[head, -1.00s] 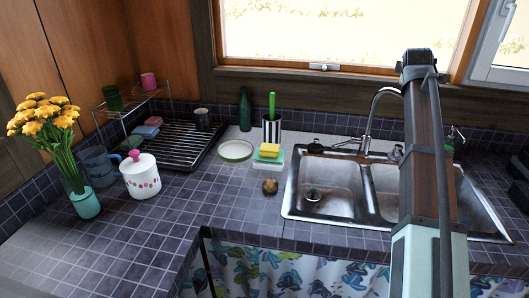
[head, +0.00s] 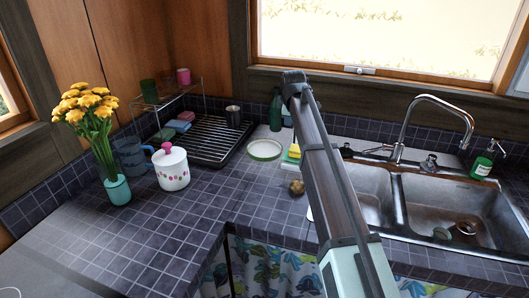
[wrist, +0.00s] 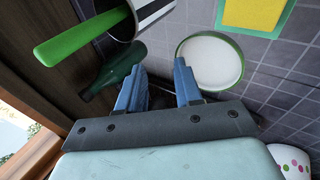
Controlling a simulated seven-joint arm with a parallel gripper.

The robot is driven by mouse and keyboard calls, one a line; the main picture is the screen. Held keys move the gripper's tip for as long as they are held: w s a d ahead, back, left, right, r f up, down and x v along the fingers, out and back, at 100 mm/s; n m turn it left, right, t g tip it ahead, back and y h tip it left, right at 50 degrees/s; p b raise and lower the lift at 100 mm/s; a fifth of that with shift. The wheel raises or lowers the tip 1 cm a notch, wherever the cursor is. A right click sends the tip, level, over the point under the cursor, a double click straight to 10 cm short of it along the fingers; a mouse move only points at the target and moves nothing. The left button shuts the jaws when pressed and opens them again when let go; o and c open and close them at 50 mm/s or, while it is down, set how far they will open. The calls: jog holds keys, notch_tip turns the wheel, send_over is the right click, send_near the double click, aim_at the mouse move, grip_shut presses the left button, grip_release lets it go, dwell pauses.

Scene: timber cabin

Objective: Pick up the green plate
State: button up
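The green plate (head: 265,149) is a shallow round white plate with a green rim. It lies flat on the tiled counter between the dish rack and the sponges. In the wrist view the plate (wrist: 213,62) is just right of and beyond my right-hand finger, which seems to overlap its edge. My gripper (wrist: 159,78) is open, its two blue fingers apart with nothing held between them. I cannot tell whether a finger touches the plate. The gripper itself is hidden behind my arm in the head view.
A yellow sponge (wrist: 253,10) is beyond the plate. A dish rack (head: 208,142) and dotted canister (head: 172,170) stand left of the plate.

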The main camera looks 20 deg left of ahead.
aim_at(264, 150)
jog(key=w+a+n+g+h, duration=0.25)
jog(key=w+a+g, duration=0.5)
jog(key=a, duration=0.45)
jog(key=shift+n, duration=0.45)
jog(key=f, duration=0.5)
jog(key=s+f, duration=0.1)
jog(key=f, duration=0.2)
jog(key=shift+s+d+f, duration=0.1)
jog(key=shift+d, duration=0.3)
jog(key=shift+s+a+f, duration=0.1)
jog(key=shift+s+f, duration=0.05)
jog(key=shift+f, duration=1.4)
jog(key=shift+s+a+f, duration=0.1)
jog(key=shift+s+f, duration=0.05)
jog(key=shift+f, duration=1.35)
grip_shut()
